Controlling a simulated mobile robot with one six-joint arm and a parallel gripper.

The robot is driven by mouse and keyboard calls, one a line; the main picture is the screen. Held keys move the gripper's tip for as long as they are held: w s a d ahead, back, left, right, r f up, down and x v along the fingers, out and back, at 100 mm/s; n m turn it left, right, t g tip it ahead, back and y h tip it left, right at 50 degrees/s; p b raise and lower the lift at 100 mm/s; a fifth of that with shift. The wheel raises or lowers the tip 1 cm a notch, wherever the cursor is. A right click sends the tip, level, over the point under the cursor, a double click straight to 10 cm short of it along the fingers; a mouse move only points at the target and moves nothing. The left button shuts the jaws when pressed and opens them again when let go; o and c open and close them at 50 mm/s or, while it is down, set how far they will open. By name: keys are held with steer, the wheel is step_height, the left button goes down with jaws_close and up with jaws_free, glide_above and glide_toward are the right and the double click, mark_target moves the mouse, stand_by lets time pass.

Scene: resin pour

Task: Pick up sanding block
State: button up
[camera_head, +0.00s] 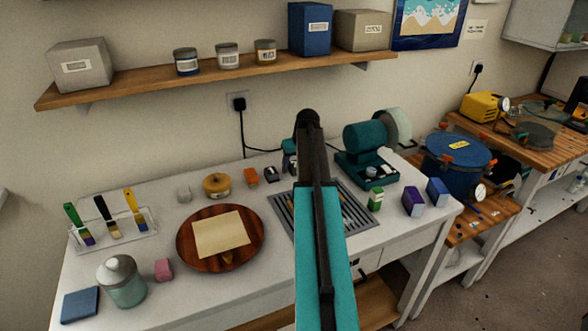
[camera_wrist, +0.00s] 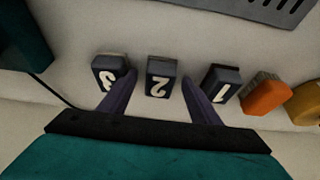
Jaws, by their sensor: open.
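Three small dark blue blocks with grey tops, numbered 3 (camera_wrist: 107,70), 2 (camera_wrist: 161,75) and 1 (camera_wrist: 222,77), stand in a row in the wrist view. They look like sanding blocks. My gripper (camera_wrist: 157,85) is open, with one purple-grey finger on each side of block 2. I cannot tell whether the fingers touch it. Blocks 3 and 1 stand just outside the fingers. In the head view, one dark block (camera_head: 270,174) shows at the back of the white bench; my arm hides the gripper and the other blocks.
An orange block (camera_wrist: 266,92) and a yellow round item (camera_wrist: 308,103) stand beside block 1. A round wooden board (camera_head: 190,245) lies in front. A shelf (camera_head: 220,77) hangs above the bench.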

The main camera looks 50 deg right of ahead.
mark_target(294, 164)
steer(key=c, duration=1.3)
steer(key=shift+o, duration=0.2)
steer(key=shift+r, duration=0.1)
steer(key=shift+r+b, duration=0.55)
steer(key=shift+r, duration=0.75)
steer(key=shift+s+a+r, duration=0.2)
steer(key=shift+s+r, duration=0.15)
steer(key=shift+s, duration=0.05)
steer(key=s+a+b, duration=0.1)
steer(key=s+a, duration=0.1)
steer(key=s, duration=0.2)
steer(key=s+a+r+b, duration=0.1)
steer(key=s+a, duration=0.1)
steer(key=s, duration=0.3)
steer(key=s+a+b, duration=0.1)
steer(key=s+a, duration=0.1)
steer(key=s, duration=0.2)
steer(key=shift+s+a+r, duration=0.25)
steer(key=shift+a, duration=0.15)
